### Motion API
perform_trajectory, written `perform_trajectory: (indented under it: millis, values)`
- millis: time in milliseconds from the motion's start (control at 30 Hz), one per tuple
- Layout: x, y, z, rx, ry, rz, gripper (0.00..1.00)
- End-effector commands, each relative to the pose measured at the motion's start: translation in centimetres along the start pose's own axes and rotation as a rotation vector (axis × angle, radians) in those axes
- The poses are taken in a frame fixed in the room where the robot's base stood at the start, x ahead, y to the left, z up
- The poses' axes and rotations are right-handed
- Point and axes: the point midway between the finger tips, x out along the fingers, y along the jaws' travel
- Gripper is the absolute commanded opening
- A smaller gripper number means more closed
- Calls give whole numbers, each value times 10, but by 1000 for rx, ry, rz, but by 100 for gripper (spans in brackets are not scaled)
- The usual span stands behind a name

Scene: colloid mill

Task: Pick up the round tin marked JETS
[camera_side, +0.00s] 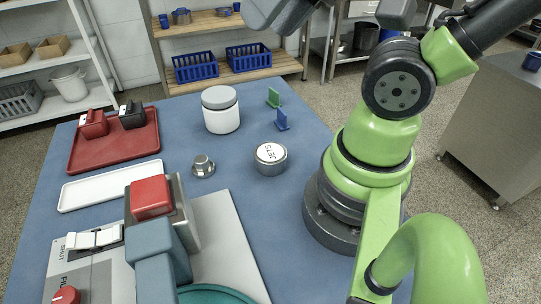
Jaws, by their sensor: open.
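The round tin marked JETS (271,158) stands on the blue tabletop right of centre, close to my arm's base. It is a short metal tin with a white top, and the dark letters face up. My gripper (281,14) shows only in part as grey pieces at the top edge, well above and apart from the tin. It is open, and I see nothing in it. The rest of it is cut off by the frame.
A white jar with a grey lid (221,112) stands behind the tin, and a small metal part (203,165) lies to its left. A red tray (115,148), white tray (85,190) and grey machine (215,240) occupy the left and front.

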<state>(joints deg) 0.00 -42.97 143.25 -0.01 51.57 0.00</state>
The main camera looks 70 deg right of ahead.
Motion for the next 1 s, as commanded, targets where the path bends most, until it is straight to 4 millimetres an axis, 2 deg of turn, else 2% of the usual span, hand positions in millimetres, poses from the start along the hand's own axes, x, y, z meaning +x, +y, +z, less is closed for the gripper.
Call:
perform_trajectory:
  millis: [267,500,533,833,1000]
  values:
    - [0,0,0,0,0,0,43]
    - [0,0,0,0,0,0,95]
    - [0,0,0,0,0,0,100]
    - [6,3,-3,51,-18,22,100]
    - [37,20,-15,321,-92,141,100]
